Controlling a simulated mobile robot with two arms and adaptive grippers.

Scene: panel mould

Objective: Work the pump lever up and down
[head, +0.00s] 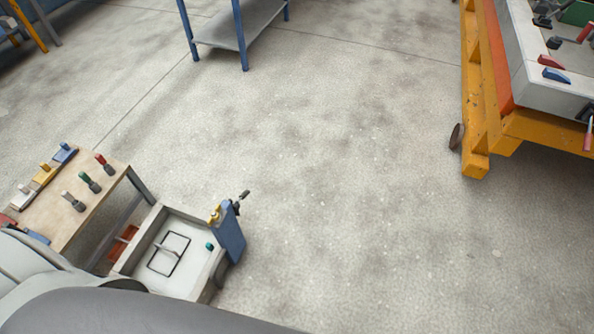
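A blue upright unit (229,238) stands at the right side of a pale shallow box at the lower left. It looks like the pump, though I cannot be sure. A short dark lever (243,196) sticks out at its top, pointing up and to the right. A small yellow part (214,214) sits at the top left of the unit. Neither of my grippers is in view, and nothing is seen touching the lever.
A wooden-topped table (85,222) with several coloured tools stands left. An orange-framed bench (530,126) is upper right, a blue-legged table (240,35) upper left. The middle floor is clear.

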